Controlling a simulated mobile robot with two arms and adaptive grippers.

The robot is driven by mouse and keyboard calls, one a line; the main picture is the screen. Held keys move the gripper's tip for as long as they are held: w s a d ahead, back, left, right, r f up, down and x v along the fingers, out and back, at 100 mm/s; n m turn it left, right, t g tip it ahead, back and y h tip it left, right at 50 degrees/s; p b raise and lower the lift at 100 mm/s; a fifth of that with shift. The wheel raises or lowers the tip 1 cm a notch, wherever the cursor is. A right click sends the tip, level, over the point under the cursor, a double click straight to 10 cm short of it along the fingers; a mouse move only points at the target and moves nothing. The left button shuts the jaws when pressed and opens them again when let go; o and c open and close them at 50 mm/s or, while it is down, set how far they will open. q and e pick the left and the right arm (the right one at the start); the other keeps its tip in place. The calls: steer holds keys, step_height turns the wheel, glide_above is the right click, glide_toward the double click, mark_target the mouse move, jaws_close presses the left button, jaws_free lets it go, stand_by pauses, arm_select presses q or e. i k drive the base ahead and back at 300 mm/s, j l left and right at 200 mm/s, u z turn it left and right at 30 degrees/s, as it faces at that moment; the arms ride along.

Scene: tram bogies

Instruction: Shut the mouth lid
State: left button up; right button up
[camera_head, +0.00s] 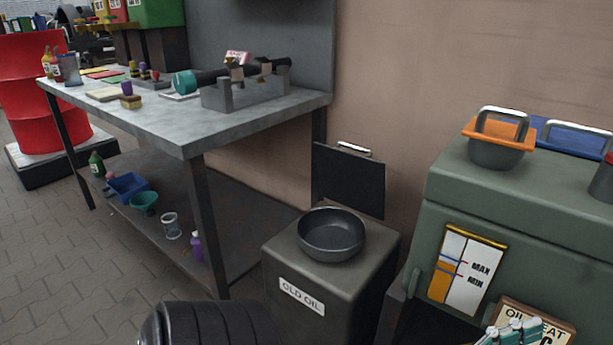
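A dark grey box labelled OLD OIL (284,262) stands in the middle of the view. A round black bowl-like mouth (331,240) sits on its top and is uncovered. A flat dark lid (348,182) stands upright behind the mouth, near the wall. A bright metal handle (354,149) shows at the lid's upper edge. The lid's lower edge is partly hidden, so I cannot see a hinge.
A metal workbench (205,128) with tools and a lower shelf (215,225) stands to the left. A green cabinet (535,205) stands close on the right, with an orange-rimmed pot (497,152) on top. A black ribbed thing (205,325) fills the bottom edge.

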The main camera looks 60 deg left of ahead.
mark_target(354, 181)
steer(key=u, duration=1.85)
steer(key=j+u, duration=0.1)
